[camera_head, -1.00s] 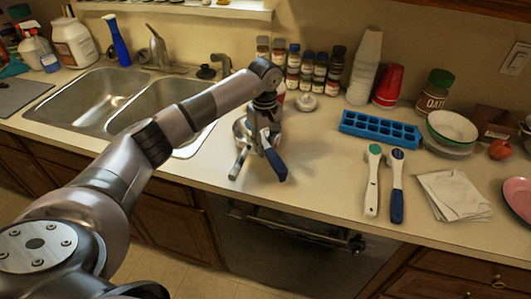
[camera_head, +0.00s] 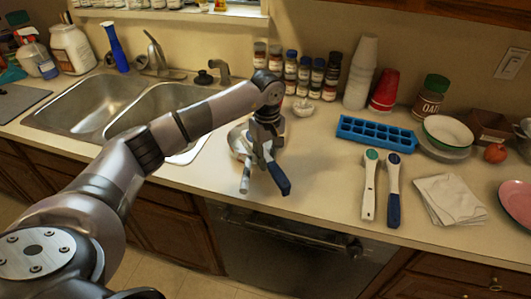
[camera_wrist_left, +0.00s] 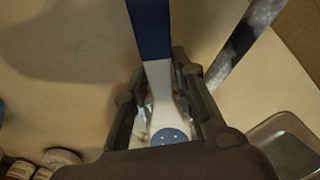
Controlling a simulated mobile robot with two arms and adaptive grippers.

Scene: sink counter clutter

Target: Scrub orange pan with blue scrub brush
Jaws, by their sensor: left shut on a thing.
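My left gripper (camera_head: 264,153) is shut on a blue-handled scrub brush (camera_head: 279,178). In the left wrist view its blue handle, white neck and round blue disc (camera_wrist_left: 170,137) lie between the fingers. The brush is tilted, with the handle pointing towards the counter's front edge. A grey metal pan (camera_head: 238,141) sits right of the sink, partly hidden under the gripper, its grey handle (camera_head: 245,180) pointing forward. I see no orange on it. Whether the brush head touches the pan is hidden. My right gripper is out of view.
A blue ice tray (camera_head: 376,133), a white brush with a green disc (camera_head: 369,188), another blue-handled brush (camera_head: 394,190) and a folded cloth (camera_head: 450,199) lie to the right. Spice jars (camera_head: 304,75) stand behind. The double sink (camera_head: 85,103) is left.

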